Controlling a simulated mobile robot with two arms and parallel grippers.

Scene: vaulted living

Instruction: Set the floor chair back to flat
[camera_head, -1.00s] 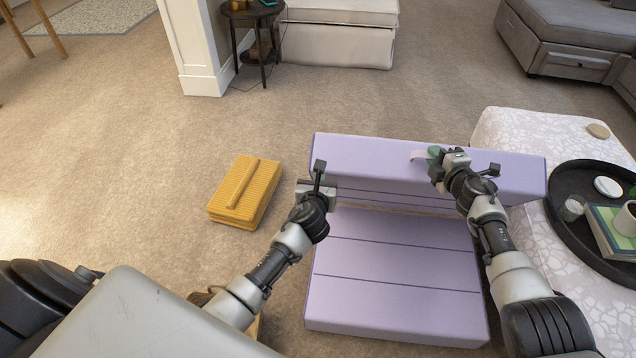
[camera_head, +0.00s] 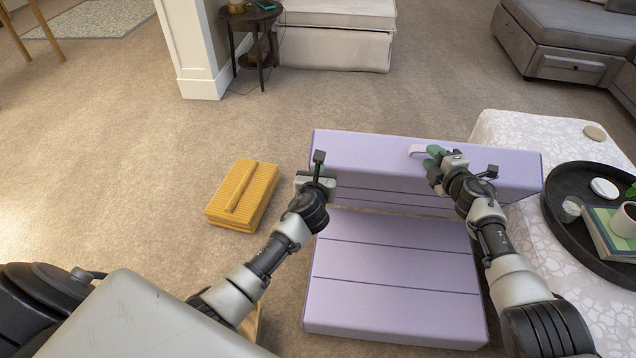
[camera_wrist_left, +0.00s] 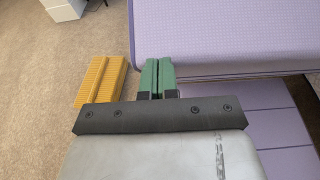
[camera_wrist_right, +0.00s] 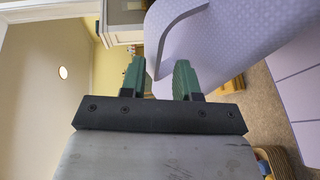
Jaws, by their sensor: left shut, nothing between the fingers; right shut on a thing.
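The lavender floor chair lies in front of me, its flat seat (camera_head: 395,275) nearest and its raised back (camera_head: 370,155) across the far side. A pale strap (camera_head: 417,149) is on the back's upper part. My right gripper (camera_head: 435,160) is shut on the chair back's strap; in the right wrist view the strap (camera_wrist_right: 172,30) shows beyond the fingers (camera_wrist_right: 160,82). My left gripper (camera_head: 318,165) is shut and empty at the back's left end. In the left wrist view its closed green fingers (camera_wrist_left: 157,76) are beside the back (camera_wrist_left: 225,35); contact is unclear.
A yellow ribbed block (camera_head: 242,195) lies on the carpet to the left. A patterned ottoman (camera_head: 520,130) with a black tray (camera_head: 555,205) stands close on the right. A small side table (camera_head: 252,17) and a white pillar (camera_head: 195,60) are farther back. Carpet beyond the chair is clear.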

